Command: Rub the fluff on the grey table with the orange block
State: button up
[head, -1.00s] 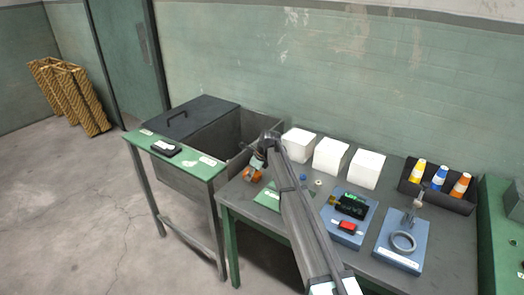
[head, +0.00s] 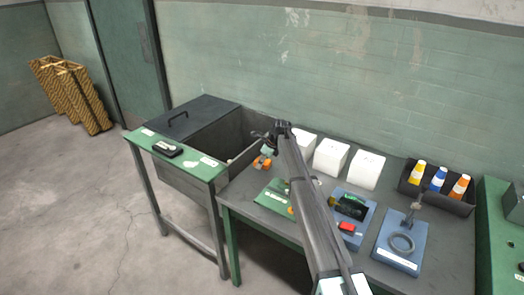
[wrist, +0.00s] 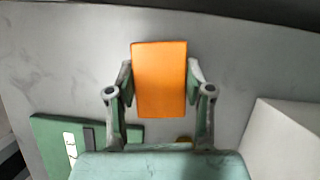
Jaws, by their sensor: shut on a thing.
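The orange block (wrist: 159,80) is upright in the picture between the two fingers of my gripper (wrist: 160,72), which is shut on it. In the head view the block shows as a small orange patch (head: 261,162) below my gripper (head: 267,150), near the left back part of the grey table (head: 237,190). In the wrist view the bare grey table top (wrist: 60,65) lies behind the block. I cannot tell whether the block touches the table. I cannot make out any fluff; my arm and the block hide part of the table.
A green plate (head: 270,197) lies near the table's front left. White boxes (head: 331,157) stand along the back. Blue trays (head: 400,243) and a dark rack of bottles (head: 436,196) are to the right. An open grey bin (head: 205,145) adjoins the table's left.

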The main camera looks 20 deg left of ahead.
jog(key=shift+s+r+p, duration=0.1)
jog(key=shift+r+p, duration=1.25)
jog(key=shift+r, duration=1.6)
